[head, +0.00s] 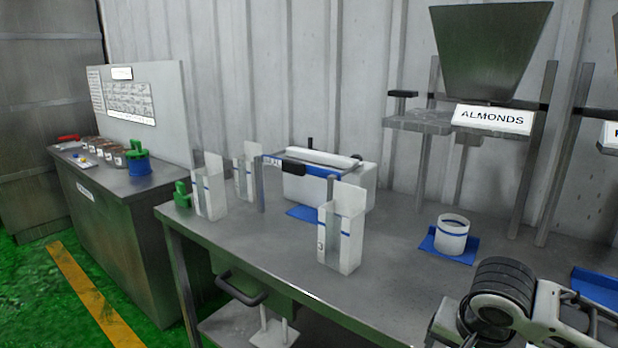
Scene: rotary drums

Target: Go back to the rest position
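Part of my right arm (508,300), with a black ribbed section and white links, shows at the lower right corner, in front of the steel table (390,270). I cannot make out any gripper fingers on it. My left arm and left gripper are not in view. No object is seen held.
On the table stand clear-sided white containers (341,235), a white machine with a blue bar (327,182) and a white cup (452,235) on a blue mat. A hopper labelled ALMONDS (490,50) hangs above. A side counter (130,240) stands left. Green floor there is open.

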